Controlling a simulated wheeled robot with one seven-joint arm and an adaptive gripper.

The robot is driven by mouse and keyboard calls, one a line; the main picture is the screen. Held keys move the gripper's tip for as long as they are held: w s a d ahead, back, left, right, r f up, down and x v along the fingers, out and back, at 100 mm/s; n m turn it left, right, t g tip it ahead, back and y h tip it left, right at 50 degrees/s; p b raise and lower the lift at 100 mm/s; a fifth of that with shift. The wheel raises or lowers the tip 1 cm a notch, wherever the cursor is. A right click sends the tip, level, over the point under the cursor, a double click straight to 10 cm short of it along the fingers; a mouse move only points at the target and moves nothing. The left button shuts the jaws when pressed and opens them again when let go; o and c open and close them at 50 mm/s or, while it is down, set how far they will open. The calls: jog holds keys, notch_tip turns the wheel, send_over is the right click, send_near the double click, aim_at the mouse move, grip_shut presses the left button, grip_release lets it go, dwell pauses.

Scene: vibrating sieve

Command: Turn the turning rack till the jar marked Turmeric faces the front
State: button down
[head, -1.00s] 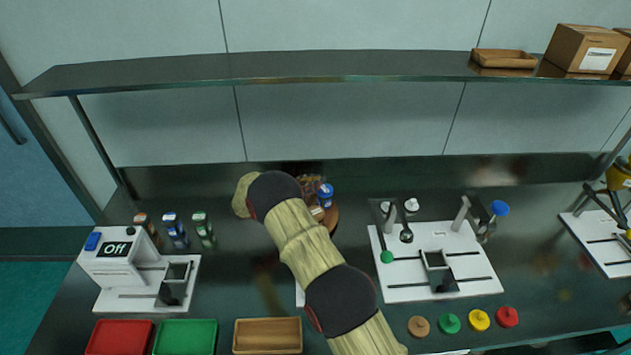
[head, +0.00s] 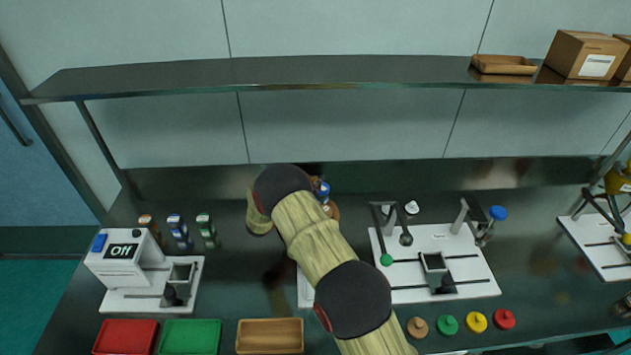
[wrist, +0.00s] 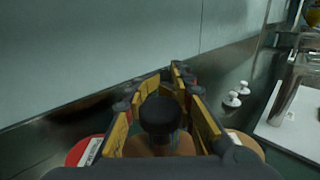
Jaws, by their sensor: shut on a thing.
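The turning rack (head: 334,211) stands at the back of the counter, mostly hidden behind my arm in the head view. A blue-lidded jar (head: 322,188) on it shows beside my arm. In the wrist view, my gripper (wrist: 166,88) has its yellow-padded fingers on both sides of the rack's dark round knob (wrist: 160,114) and is shut on it. A red jar lid (wrist: 84,151) with a white label shows at the lower left, and a tan lid (wrist: 246,146) at the lower right. I cannot read the labels, so I cannot tell which jar is Turmeric.
A white board with stands (head: 462,272) is to the right. Red, green and wooden trays (head: 269,336) line the front edge. A shelf (head: 300,76) spans above.

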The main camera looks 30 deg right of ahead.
jog(key=shift+w+a+n+t+y, duration=0.15)
jog(key=shift+w+n+t+y, duration=0.1)
jog(key=shift+n+t+y, duration=0.65)
jog(key=shift+w+t, duration=0.1)
jog(key=shift+t, duration=0.4)
jog(key=c, duration=1.6)
grip_release()
jog(key=shift+o, duration=0.6)
jog(key=v, duration=1.2)
jog(key=shift+a+f, duration=0.1)
jog(key=shift+f, duration=0.05)
